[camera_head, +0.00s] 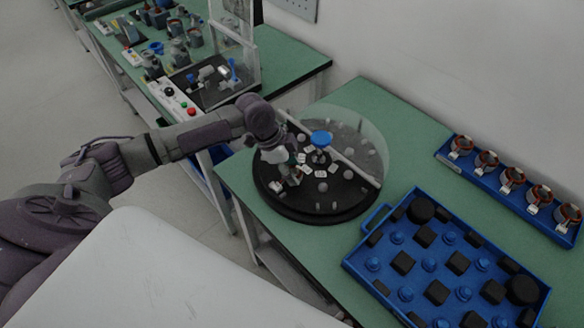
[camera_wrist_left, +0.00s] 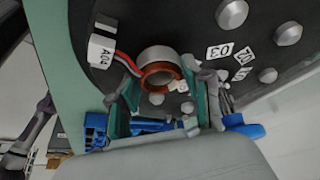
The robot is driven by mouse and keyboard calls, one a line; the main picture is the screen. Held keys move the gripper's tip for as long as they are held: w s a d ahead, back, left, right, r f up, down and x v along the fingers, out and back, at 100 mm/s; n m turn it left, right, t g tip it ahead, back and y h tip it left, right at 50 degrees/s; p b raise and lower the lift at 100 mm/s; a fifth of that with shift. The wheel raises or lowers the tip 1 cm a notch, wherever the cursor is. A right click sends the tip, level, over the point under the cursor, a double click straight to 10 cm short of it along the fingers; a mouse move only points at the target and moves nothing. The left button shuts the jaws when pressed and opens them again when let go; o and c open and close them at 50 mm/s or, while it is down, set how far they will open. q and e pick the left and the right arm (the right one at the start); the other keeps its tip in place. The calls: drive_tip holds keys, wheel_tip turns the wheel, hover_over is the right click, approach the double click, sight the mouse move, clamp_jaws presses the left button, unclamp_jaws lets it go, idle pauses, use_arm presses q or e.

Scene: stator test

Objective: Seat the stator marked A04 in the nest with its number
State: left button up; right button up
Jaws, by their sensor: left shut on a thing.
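My left gripper (camera_head: 290,174) is over the left part of the black round plate (camera_head: 318,210) in the head view. In the left wrist view, its teal fingers (camera_wrist_left: 166,88) are shut on a stator (camera_wrist_left: 159,60), a grey ring with copper-coloured windings. Red and dark leads run from it to a white tag (camera_wrist_left: 102,50) reading A04. The plate carries light grey round posts, with white number labels beside them; 03 (camera_wrist_left: 219,51) and 02 (camera_wrist_left: 240,59) are readable. The stator is close over the plate; whether it touches anything is unclear. My right gripper is out of view.
A clear curved shield (camera_head: 365,125) and a blue-topped part (camera_head: 320,138) rise from the plate. A blue rack (camera_head: 485,188) with several stators stands at the right. A blue tray (camera_head: 375,215) with black blocks and blue pegs lies in front. Another bench stands behind.

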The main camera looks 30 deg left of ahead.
use_arm(q)
drive_tip(key=o, duration=1.3)
drive_tip(key=shift+o, duration=0.2)
drive_tip(key=v, duration=1.2)
drive_tip(key=shift+f, duration=0.1)
